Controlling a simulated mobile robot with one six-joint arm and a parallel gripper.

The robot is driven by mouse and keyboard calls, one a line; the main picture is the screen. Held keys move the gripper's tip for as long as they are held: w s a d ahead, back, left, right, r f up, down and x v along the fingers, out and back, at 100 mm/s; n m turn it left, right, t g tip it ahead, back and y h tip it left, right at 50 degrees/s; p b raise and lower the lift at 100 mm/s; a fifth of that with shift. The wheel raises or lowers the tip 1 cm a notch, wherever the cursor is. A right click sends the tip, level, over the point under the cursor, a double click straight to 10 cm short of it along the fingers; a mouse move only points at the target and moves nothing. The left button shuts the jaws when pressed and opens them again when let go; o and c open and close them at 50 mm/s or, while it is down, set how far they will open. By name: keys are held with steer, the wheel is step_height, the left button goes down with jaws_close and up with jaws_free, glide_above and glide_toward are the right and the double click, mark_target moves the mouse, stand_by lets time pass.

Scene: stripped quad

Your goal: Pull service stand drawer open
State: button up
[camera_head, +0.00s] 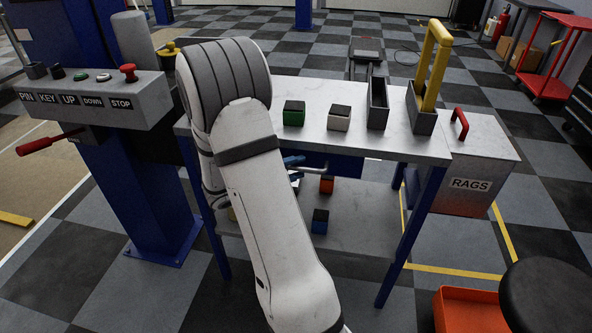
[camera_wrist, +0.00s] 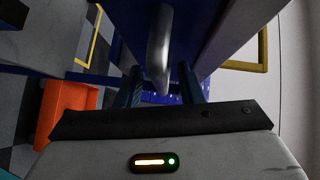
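The service stand (camera_head: 408,148) has a grey metal top and blue legs. Its blue drawer front (camera_head: 345,166) shows just under the top's front edge, partly hidden by my arm; it looks closed. In the wrist view a silver bar handle (camera_wrist: 159,50) runs down the dark blue drawer front (camera_wrist: 208,32). My gripper (camera_wrist: 161,92) has its two dark fingers apart, one on each side of the handle, with a gap seeming to show on both sides. In the head view only a little of my gripper (camera_head: 293,161) shows beside my arm.
A rags bin (camera_head: 470,184), an orange bin (camera_head: 468,312) and a black stool (camera_head: 548,295) stand right. A control post (camera_head: 150,190) stands left.

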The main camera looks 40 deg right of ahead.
steer(key=shift+d, duration=0.15)
steer(key=shift+c, duration=0.3)
jaws_close()
